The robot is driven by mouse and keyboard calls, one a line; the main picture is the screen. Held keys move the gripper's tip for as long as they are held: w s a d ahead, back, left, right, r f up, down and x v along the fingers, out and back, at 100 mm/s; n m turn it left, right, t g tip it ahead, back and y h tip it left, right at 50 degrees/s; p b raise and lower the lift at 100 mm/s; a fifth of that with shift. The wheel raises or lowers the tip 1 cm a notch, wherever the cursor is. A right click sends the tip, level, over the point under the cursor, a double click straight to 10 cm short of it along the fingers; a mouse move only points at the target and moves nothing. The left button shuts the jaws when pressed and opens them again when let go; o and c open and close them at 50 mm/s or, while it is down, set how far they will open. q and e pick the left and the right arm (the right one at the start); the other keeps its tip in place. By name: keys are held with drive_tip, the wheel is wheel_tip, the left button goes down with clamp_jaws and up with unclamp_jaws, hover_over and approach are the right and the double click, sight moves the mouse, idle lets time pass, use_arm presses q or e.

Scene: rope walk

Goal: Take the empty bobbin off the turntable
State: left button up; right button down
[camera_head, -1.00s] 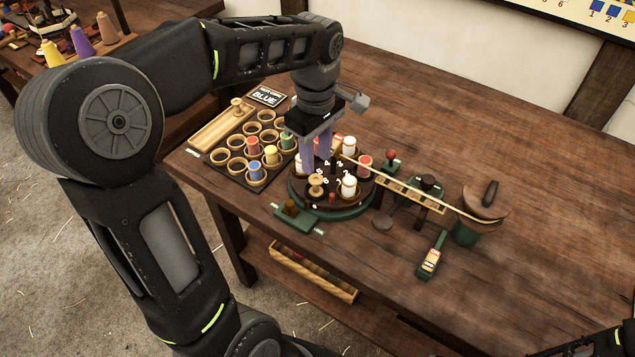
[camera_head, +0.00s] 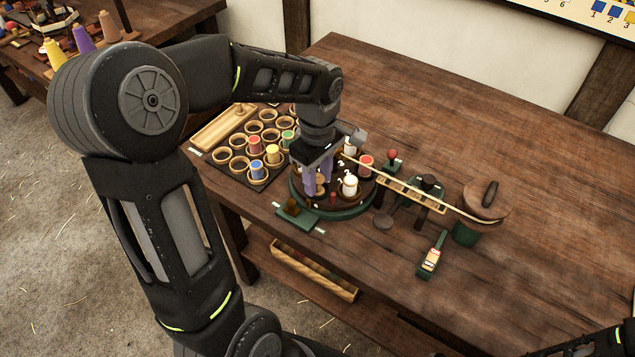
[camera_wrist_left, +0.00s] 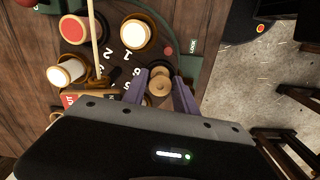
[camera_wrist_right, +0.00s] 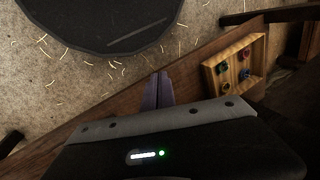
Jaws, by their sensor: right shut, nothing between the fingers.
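The empty wooden bobbin (camera_head: 320,184) stands on the turntable (camera_head: 345,213) near its front left; it also shows in the left wrist view (camera_wrist_left: 159,86). My left gripper (camera_head: 318,186) points down over it. In the left wrist view its two purple fingers (camera_wrist_left: 160,93) are open, one on each side of the bobbin, with small gaps visible. I cannot tell how deep the fingers reach. White-wound bobbins (camera_head: 349,185) and a red one (camera_head: 366,163) also sit on the turntable.
A rack of round cups (camera_head: 238,164) with coloured bobbins lies left of the turntable. The table's right side is clear.

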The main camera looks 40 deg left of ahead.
use_arm(q)
drive_tip(key=shift+c, duration=0.2)
idle(0.4)
clamp_jaws()
